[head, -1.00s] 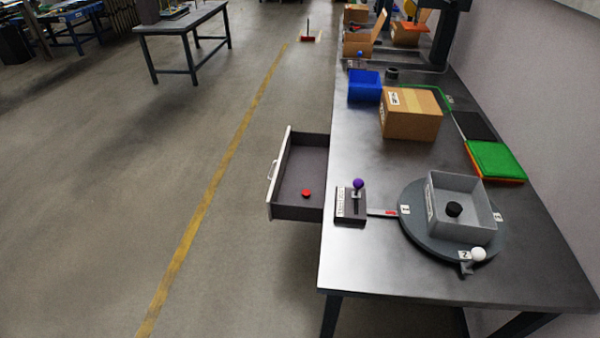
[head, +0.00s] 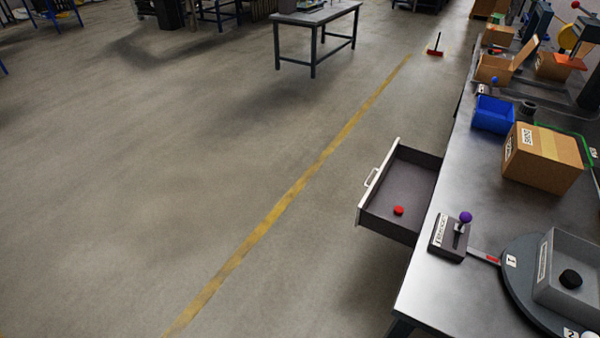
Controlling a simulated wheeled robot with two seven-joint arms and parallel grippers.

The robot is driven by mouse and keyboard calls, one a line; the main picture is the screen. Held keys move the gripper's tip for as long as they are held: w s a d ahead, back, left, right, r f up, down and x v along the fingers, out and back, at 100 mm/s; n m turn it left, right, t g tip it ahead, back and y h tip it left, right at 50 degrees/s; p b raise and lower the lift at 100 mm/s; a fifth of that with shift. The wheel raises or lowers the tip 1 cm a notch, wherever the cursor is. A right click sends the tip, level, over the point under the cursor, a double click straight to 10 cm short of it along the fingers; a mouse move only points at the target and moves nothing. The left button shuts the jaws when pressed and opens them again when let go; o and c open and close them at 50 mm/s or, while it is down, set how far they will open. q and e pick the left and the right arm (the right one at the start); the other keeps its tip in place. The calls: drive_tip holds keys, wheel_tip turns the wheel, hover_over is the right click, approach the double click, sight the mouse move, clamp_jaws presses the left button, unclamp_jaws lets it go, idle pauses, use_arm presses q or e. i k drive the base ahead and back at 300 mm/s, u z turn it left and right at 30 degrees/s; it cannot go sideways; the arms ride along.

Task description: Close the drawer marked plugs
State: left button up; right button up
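In the head view a drawer (head: 405,178) stands pulled out from the left side of the workbench, under its top. It has a white front with a handle (head: 371,177) facing left. A red round piece (head: 398,211) lies inside on the dark drawer floor. I cannot read any marking on the drawer front from this angle. Neither of my grippers is in view.
The workbench (head: 428,290) carries a lever box with a purple knob (head: 465,217), a turntable (head: 515,270) with a grey bin, a cardboard box (head: 543,160) and a blue bin (head: 493,115). The floor left of the drawer is clear, with a yellow line (head: 285,202).

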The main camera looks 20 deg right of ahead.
sight(407, 178)
drive_tip(key=u, duration=0.75)
drive_tip(key=i, duration=1.8)
drive_tip(key=z, duration=2.9)
